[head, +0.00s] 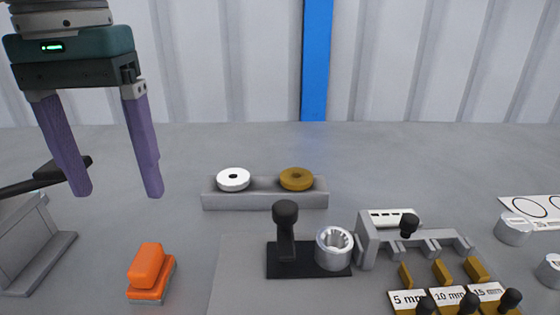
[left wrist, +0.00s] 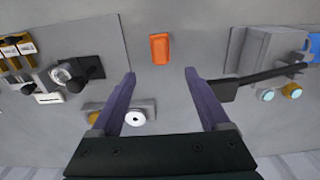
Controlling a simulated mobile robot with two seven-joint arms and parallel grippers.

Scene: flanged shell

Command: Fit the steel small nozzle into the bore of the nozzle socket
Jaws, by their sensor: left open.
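My left gripper (head: 118,194) is open and empty, high above the left part of the table with its fingers pointing down. Its two purple fingers also show in the left wrist view (left wrist: 160,73), apart, with bare table between them. A round grey metal socket with a ribbed bore (head: 334,248) stands on a black plate, right of and lower than the gripper; it looks like the nozzle socket. Short steel cylinders lie at the far right (head: 514,231); I cannot tell whether one is the small nozzle. My right gripper is not in view.
A grey block (head: 265,199) holds a white ring (head: 233,179) and a brass ring (head: 296,179). A black-knobbed clamp (head: 286,230) stands beside the socket. An orange brush-like object (head: 149,270) lies at front left. Labelled gauge pieces (head: 450,297) crowd the front right. A grey device (head: 30,250) stands at left.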

